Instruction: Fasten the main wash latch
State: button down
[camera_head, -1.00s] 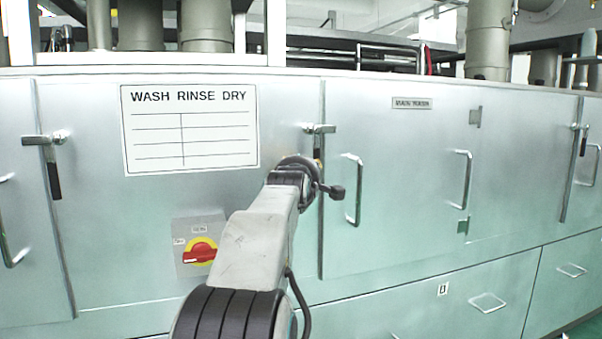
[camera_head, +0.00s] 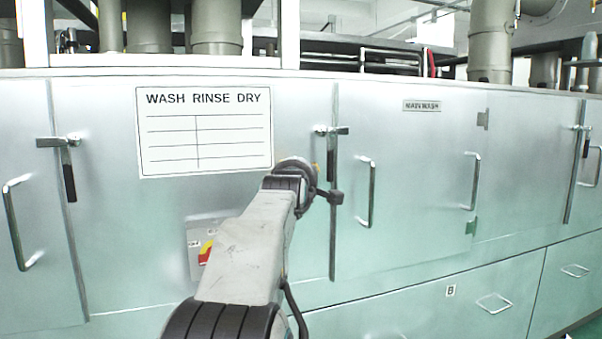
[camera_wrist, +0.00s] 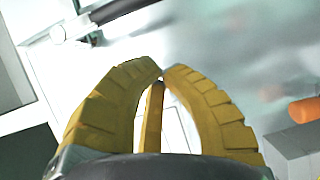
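The main wash door (camera_head: 420,180) is a flat steel panel with its nameplate (camera_head: 422,106) at the top; it looks flush with the front. The main wash latch (camera_head: 338,131) is at the door's upper left edge, a metal piece with a dark grip hanging down, partly behind my wrist. My gripper shows in the wrist view (camera_wrist: 162,72), its yellow fingers drawn together at the tips with nothing seen between them. In the head view my wrist hides the fingers, just left of the latch. A metal bar with a dark grip (camera_wrist: 118,9) shows beyond the fingertips, apart from them.
A WASH RINSE DRY sign (camera_head: 205,130) is left of the latch. A red and yellow switch (camera_head: 206,252) is partly hidden by my arm. Door handles (camera_head: 366,193) stick out from the panels. Another latch (camera_head: 66,160) is at far left. A blurred orange object (camera_wrist: 304,110) is at right.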

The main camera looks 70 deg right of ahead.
jog(key=s+a, duration=0.1)
jog(key=a, duration=0.7)
jog(key=shift+s+b, duration=0.2)
jog(key=shift+b, duration=0.1)
